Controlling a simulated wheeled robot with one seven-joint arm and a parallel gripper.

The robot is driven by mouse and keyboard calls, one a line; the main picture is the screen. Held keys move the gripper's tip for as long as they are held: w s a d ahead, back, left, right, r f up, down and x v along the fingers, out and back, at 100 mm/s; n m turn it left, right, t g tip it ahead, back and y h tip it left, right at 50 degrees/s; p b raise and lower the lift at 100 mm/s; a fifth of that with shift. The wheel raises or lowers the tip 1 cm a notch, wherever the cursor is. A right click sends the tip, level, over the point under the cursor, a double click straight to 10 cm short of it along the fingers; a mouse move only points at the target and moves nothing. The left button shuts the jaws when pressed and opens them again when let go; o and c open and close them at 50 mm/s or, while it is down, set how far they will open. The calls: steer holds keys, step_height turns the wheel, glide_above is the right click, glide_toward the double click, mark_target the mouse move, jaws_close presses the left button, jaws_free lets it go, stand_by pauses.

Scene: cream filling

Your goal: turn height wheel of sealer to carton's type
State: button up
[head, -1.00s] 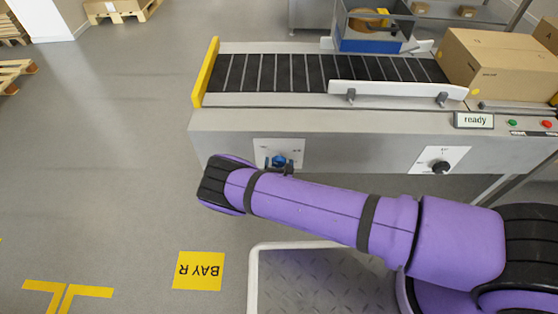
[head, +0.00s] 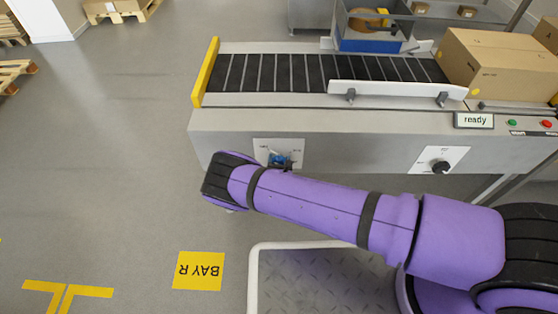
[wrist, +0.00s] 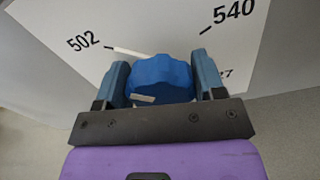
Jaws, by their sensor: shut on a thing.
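The blue height wheel (wrist: 160,74) sits on a white scale plate (wrist: 160,22) on the sealer's front; in the head view, a little of the wheel (head: 281,159) shows above my arm. In the wrist view my gripper (wrist: 161,66) has one finger on each side of the wheel and is shut on it. A white pointer (wrist: 133,53) reaches from the wheel towards the 502 mark. The 540 mark is at upper right; a third number is partly hidden by the right finger. The carton (head: 488,75) stands on the belt's right end; its type print is too small to read.
A second plate with a black knob (head: 440,167) is further right on the sealer front. A display (head: 474,120) reads "ready", beside green and red buttons. The belt (head: 290,72) is empty left of the carton. Open floor lies to the left.

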steer(key=m, duration=0.5)
steer(key=shift+d+m, duration=0.1)
steer(key=shift+m, duration=0.2)
steer(key=m, duration=0.6)
steer(key=shift+d+f, duration=0.1)
steer(key=m, duration=0.6)
steer(key=shift+f+m, duration=0.1)
steer(key=shift+m, duration=0.3)
steer(key=m, duration=0.5)
steer(key=shift+f, duration=0.1)
steer(key=o, duration=0.9)
steer(key=shift+o, duration=0.2)
